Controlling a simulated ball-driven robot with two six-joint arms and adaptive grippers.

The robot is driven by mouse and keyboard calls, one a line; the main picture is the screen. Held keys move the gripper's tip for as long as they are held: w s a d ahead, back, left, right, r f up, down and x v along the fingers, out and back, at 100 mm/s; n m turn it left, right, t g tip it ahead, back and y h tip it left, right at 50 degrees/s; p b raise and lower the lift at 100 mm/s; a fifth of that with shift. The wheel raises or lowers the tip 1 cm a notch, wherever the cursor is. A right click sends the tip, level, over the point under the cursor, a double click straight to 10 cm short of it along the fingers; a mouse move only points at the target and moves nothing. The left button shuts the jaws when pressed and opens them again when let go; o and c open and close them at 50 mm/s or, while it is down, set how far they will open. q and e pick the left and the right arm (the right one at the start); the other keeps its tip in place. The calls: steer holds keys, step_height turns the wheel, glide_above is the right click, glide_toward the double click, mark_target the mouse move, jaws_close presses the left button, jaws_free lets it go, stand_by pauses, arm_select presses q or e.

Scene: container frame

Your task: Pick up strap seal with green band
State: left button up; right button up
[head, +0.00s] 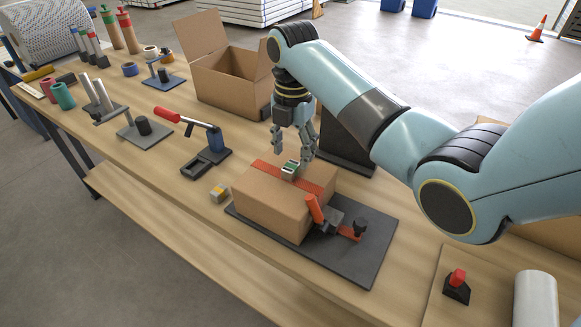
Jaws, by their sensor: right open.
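The strap seal with the green band (290,169) is a small metallic piece on top of the closed cardboard box (269,211), by the red strap across its lid. My right gripper (293,153) points down just above the seal. Its fingers are apart, with nothing between them that I can see. Whether a fingertip touches the seal I cannot tell. A similar small piece with a yellow band (219,193) lies on the table left of the box. My left gripper is not in view.
The box sits on a dark plate (365,262) with an orange-handled clamp tool (318,212) against its side. A red-handled tool (208,150) stands to the left. An open cardboard box (230,85) is behind. Bare wood (165,190) shows at the front left.

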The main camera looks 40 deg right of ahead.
mark_target(291, 166)
steer(key=f, duration=0.3)
steer(key=f+p, duration=0.1)
steer(key=shift+w+f, duration=0.3)
steer(key=shift+f, duration=0.4)
steer(key=c, duration=0.5)
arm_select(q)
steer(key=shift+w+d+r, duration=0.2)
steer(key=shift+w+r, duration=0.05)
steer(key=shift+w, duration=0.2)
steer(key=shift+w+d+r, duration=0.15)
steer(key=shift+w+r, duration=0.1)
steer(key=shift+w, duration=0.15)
arm_select(e)
jaws_close()
